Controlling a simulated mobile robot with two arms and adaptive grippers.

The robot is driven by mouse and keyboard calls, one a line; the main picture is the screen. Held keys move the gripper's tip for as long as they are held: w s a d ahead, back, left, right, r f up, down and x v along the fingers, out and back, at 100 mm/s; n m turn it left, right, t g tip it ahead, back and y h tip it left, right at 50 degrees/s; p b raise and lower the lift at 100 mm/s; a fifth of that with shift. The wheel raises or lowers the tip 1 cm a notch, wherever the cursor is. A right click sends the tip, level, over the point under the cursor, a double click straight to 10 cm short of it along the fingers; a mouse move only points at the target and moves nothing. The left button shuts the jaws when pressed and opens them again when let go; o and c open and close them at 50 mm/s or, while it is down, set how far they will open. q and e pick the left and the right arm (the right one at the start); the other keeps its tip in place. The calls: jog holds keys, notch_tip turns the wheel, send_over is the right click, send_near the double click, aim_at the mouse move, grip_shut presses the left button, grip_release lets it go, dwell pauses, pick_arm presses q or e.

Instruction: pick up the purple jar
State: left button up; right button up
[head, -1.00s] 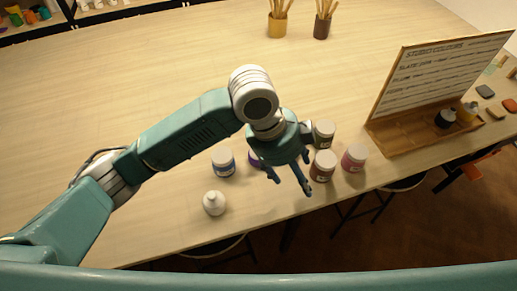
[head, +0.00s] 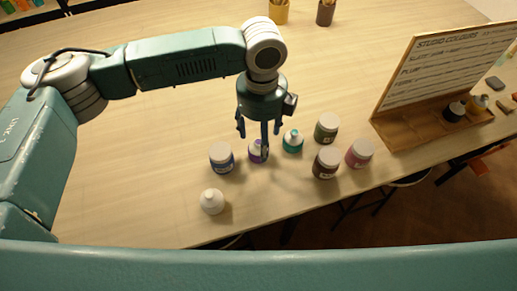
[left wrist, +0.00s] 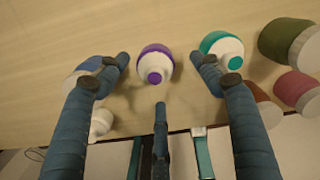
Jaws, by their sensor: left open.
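The purple jar (head: 256,152) stands upright on the table in the head view, partly hidden by a finger of my left gripper. I cannot tell whether any finger touches the jar. My right gripper is not in view.
A blue jar (head: 221,158) is to the left, a white bottle (head: 212,202) in front. Green (head: 326,128), brown (head: 326,162) and pink (head: 360,153) jars stand right. A sign board (head: 440,75) is farther right.

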aim_at(259, 143)
pick_arm(q)
jog(key=f, duration=0.1)
jog(key=f+p, duration=0.1)
jog(key=f, duration=0.1)
jog(key=shift+s+a+f+p, duration=0.25)
jog(key=shift+s+f+p, duration=0.05)
jog(key=shift+f+p, duration=0.05)
jog(key=shift+f, duration=0.55)
jog(key=shift+w, duration=0.1)
jog(key=c, duration=1.5)
jog(key=shift+r, duration=0.15)
